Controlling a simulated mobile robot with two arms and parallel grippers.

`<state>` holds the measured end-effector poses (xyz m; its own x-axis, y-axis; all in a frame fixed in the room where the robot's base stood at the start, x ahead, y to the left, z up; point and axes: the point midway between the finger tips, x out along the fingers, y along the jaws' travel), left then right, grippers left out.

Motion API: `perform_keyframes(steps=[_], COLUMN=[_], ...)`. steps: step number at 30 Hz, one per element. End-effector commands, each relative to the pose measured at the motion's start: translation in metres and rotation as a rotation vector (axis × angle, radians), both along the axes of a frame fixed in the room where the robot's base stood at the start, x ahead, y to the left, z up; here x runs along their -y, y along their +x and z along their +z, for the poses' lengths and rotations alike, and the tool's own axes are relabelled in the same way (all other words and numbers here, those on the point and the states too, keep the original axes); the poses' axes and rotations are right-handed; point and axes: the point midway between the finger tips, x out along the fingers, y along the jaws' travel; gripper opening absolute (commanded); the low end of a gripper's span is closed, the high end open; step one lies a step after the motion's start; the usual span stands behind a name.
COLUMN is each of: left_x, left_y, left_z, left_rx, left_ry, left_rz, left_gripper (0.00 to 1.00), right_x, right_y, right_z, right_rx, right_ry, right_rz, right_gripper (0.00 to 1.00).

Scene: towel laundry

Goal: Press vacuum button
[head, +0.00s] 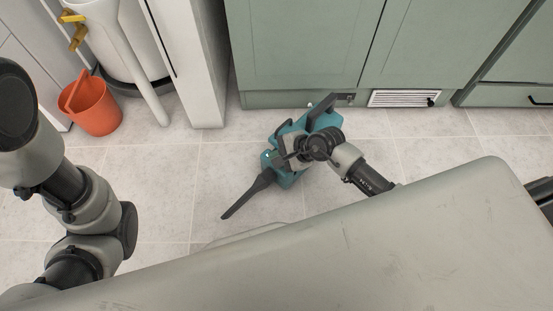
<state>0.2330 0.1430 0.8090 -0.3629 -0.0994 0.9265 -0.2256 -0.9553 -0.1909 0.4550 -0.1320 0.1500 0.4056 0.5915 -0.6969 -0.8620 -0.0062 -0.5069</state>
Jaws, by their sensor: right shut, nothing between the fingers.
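A teal handheld vacuum (284,176) with a dark nozzle (247,194) lies on the tiled floor, nozzle pointing to the lower left. My right gripper (279,158) is shut and empty, over the middle of the vacuum. My right arm's wrist covers part of the vacuum. I cannot make out the button, nor whether the fingertips touch the vacuum. My left arm comes in from the left, but its gripper is not in view.
Green cabinets (300,45) with a white vent (404,98) stand behind the vacuum. An orange bucket (96,108) is at the upper left, beside a white cylinder (122,45) with a yellow tap (74,30). Floor left of the vacuum is clear.

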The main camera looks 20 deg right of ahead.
Motion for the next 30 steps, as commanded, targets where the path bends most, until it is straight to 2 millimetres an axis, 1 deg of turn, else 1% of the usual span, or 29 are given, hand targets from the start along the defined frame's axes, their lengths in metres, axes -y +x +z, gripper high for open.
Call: perform_keyframes(steps=[6, 15, 30], left_x=[0.0, 0.0, 0.0], left_y=[0.0, 0.0, 0.0], left_z=[0.0, -0.006, -0.008], left_rx=[-0.001, -0.001, -0.002], left_ry=[0.0, 0.0, 0.0], left_rz=[0.0, 0.0, 0.0], left_gripper=[0.0, 0.0, 0.0], right_x=[0.0, 0.0, 0.001], right_y=[0.0, 0.0, -0.002], right_z=[0.0, -0.009, -0.015], right_rx=[0.0, -0.001, -0.009], right_ry=[0.0, -0.001, -0.005], right_rz=[0.0, 0.0, 0.0], right_gripper=[0.0, 0.0, 0.0])
